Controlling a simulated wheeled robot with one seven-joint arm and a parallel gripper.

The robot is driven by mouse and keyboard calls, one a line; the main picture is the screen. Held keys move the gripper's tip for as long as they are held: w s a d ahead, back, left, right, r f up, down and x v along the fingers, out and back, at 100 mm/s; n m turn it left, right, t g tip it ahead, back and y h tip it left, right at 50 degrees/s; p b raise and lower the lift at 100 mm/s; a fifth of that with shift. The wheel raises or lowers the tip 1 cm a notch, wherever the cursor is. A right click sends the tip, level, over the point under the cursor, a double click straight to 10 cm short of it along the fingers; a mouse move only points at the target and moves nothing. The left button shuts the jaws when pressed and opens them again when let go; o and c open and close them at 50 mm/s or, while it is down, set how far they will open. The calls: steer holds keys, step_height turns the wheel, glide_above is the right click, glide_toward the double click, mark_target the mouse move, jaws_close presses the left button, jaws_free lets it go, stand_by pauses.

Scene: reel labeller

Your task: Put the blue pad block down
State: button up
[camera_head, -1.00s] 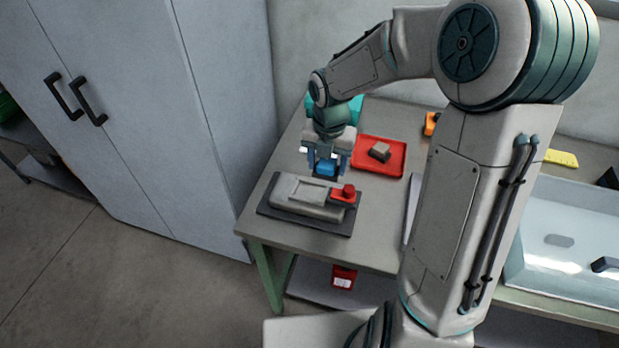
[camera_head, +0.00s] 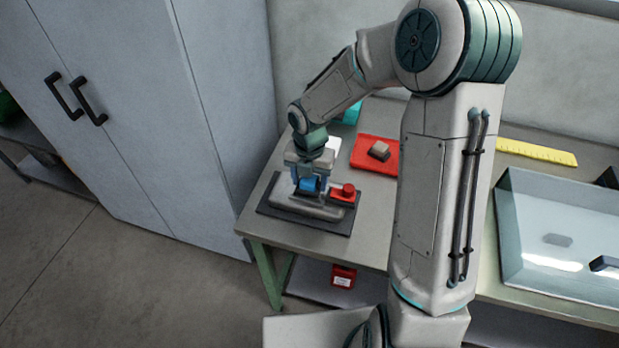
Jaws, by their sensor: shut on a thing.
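The blue pad block (camera_head: 310,185) is between the fingers of my gripper (camera_head: 308,187), which is shut on it. My gripper points down over the grey labeller (camera_head: 288,202), on its left and middle part. The labeller sits on a dark mat (camera_head: 338,228) and has a red part with a round red knob (camera_head: 348,189) at its right. The block looks very close to the labeller's top; I cannot tell whether they touch. My fingers hide part of the block and of the labeller.
A red tray (camera_head: 364,160) with a brownish block (camera_head: 379,151) lies behind on the workbench (camera_head: 368,222). A teal item (camera_head: 350,115) and a white item (camera_head: 334,144) are at the back.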

steer(key=shift+f, duration=0.6)
steer(key=o, duration=1.1)
